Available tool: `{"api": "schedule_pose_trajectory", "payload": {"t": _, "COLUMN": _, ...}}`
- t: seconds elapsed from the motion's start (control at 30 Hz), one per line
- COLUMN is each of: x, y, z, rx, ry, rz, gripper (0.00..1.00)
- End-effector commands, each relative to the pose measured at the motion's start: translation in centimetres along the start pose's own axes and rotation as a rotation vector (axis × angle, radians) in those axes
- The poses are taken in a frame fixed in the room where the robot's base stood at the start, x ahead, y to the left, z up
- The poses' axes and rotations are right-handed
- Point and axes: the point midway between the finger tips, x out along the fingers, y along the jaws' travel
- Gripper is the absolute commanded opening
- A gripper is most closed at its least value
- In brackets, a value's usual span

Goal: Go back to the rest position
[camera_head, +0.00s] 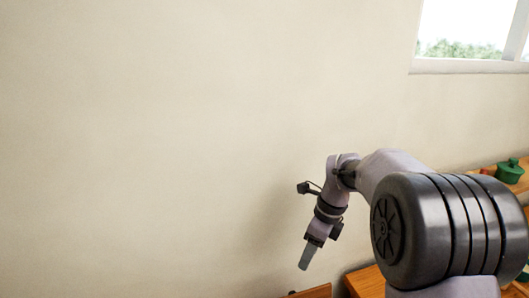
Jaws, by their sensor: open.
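My gripper (305,256) hangs at the end of my arm in the lower middle of the head view, pointing down and slightly left. It is seen from the side, so its two fingers overlap and the gap between them does not show. I see nothing held at its tip. My arm bends down from the upper right, and its large dark joint fills the lower right of the view.
A plain beige wall (180,140) fills most of the view. A window (465,35) is at the top right. A wooden edge (315,291) shows below my gripper.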

Motion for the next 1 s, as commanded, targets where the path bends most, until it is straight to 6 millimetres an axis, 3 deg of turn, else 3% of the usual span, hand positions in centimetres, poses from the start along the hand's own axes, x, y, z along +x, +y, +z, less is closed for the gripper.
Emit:
{"api": "schedule_pose_trajectory", "payload": {"t": 0.13, "x": -1.0, "y": 6.7, "z": -2.5, "rx": -0.493, "ry": -0.022, "rz": -0.145, "gripper": 0.48}}
{"api": "schedule_pose_trajectory", "payload": {"t": 0.23, "x": -0.7, "y": 11.7, "z": -4.9, "rx": -0.838, "ry": -0.001, "rz": -0.249, "gripper": 0.48}}
{"api": "schedule_pose_trajectory", "payload": {"t": 0.4, "x": 3.0, "y": 19.2, "z": -9.6, "rx": -1.367, "ry": 0.098, "rz": -0.415, "gripper": 0.48}}
{"api": "schedule_pose_trajectory", "payload": {"t": 0.5, "x": 5.3, "y": 21.8, "z": -11.6, "rx": -1.584, "ry": 0.165, "rz": -0.481, "gripper": 0.48}}
{"api": "schedule_pose_trajectory", "payload": {"t": 0.67, "x": 7.0, "y": 23.4, "z": -13.0, "rx": -1.741, "ry": 0.225, "rz": -0.525, "gripper": 0.48}}
{"api": "schedule_pose_trajectory", "payload": {"t": 1.0, "x": 6.8, "y": 23.5, "z": -13.0, "rx": -1.752, "ry": 0.229, "rz": -0.525, "gripper": 0.48}}
